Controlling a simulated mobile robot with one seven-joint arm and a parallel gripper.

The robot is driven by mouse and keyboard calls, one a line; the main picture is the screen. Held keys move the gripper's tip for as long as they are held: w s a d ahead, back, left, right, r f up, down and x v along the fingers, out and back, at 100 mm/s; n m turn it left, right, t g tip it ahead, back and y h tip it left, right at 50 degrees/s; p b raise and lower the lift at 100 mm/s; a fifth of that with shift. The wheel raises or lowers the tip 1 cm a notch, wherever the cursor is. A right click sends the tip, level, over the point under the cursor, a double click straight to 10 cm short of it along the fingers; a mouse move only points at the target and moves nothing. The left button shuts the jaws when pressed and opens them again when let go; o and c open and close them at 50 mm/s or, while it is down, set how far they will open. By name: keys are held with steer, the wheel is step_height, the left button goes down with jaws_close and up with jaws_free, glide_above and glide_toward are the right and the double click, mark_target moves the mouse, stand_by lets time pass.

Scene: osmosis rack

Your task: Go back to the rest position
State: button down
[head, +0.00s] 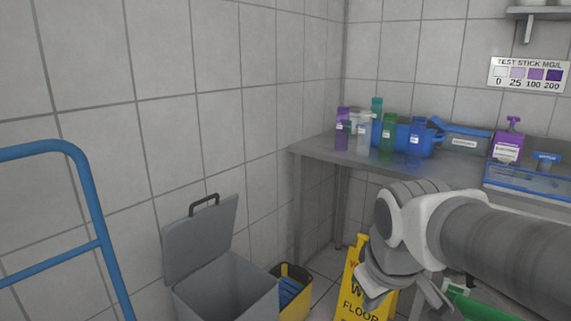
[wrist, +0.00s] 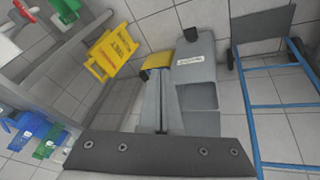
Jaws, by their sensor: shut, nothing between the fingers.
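My gripper (wrist: 161,85) shows in the wrist view as two grey fingers close together above its dark body. The fingers are shut with nothing between them. In the head view, my arm reaches in from the right and my gripper (head: 372,288) hangs low in front of the yellow wet-floor sign, below the table top. The fingertips are hard to make out there.
A grey bin (head: 230,292) with its lid up stands by the left wall, beside a yellow bucket (head: 296,305). A yellow sign (head: 352,272) is close behind my gripper. A table (head: 345,163) holds several bottles. A blue-framed cart (head: 88,205) is at left.

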steer(key=s+m+t, duration=0.1)
steer(key=s+m, duration=0.3)
steer(key=s, duration=0.4)
step_height(320, 180, up, 24)
steer(key=p, duration=2.3)
steer(key=shift+s+d+f+m+y, duration=0.2)
steer(key=shift+d+m+y, duration=0.1)
steer(key=shift+m, duration=0.1)
steer(key=shift+d, duration=0.1)
